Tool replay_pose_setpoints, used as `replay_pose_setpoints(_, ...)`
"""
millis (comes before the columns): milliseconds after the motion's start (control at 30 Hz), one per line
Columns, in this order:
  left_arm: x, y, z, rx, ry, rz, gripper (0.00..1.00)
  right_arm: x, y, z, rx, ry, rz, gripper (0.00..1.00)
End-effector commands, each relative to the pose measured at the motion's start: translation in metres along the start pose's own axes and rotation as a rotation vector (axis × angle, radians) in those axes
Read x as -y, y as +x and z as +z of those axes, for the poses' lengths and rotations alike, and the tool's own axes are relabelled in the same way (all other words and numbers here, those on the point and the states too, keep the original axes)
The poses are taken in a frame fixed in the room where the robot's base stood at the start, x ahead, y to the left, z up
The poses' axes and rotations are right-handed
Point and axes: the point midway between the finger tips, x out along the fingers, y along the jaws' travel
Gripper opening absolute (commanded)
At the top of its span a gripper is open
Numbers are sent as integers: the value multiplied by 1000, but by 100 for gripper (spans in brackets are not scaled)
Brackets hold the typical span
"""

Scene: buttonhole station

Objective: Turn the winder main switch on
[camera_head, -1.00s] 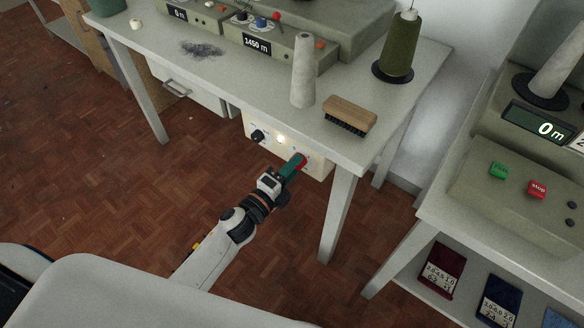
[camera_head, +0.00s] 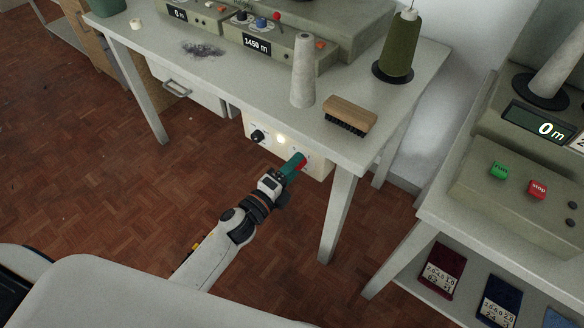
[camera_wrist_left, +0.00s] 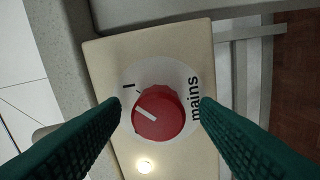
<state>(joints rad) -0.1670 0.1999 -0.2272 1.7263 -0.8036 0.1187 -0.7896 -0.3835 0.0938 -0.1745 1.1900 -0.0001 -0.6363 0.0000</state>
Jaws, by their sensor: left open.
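The winder main switch is a red round knob (camera_wrist_left: 160,112) with a white pointer line, on a white disc marked "I" and "mains". In the left wrist view, its pointer lies toward the upper left, near the "I" side. The knob is on a cream panel (camera_head: 268,149) under the table's front edge. My left gripper (camera_head: 299,164) is open at the panel's right end in the head view. Its green fingers (camera_wrist_left: 161,104) lie either side of the knob in the wrist view, with a visible gap on each side. My right gripper is not in view.
A lit lamp (camera_head: 281,140) and a black knob (camera_head: 258,136) are on the same panel. The table (camera_head: 240,95) above holds a white cone (camera_head: 303,72), a brush (camera_head: 350,114) and a green thread cone (camera_head: 400,45). A table leg (camera_head: 338,210) stands right of the gripper.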

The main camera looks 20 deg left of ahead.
Motion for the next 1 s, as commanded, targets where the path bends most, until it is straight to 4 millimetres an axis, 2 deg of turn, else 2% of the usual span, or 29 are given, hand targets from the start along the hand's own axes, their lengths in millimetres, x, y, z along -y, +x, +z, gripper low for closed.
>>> replay_pose_setpoints(167, 0, -5, 0, -1, -1, 0, 56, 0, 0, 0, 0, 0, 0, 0)
replay_pose_setpoints(267, 1, -18, 0, 0, -2, -1, 56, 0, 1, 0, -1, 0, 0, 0)
replay_pose_setpoints(500, 2, -69, 1, 0, -3, -4, 56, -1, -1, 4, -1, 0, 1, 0)
replay_pose_setpoints(700, 1, -103, 0, 0, -1, -2, 56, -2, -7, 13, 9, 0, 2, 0)
replay_pose_setpoints(833, 1, -116, 0, 0, -1, -1, 56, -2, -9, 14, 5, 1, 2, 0)
replay_pose_setpoints(1000, 0, -120, 0, 0, 0, 0, 56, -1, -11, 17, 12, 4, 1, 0)
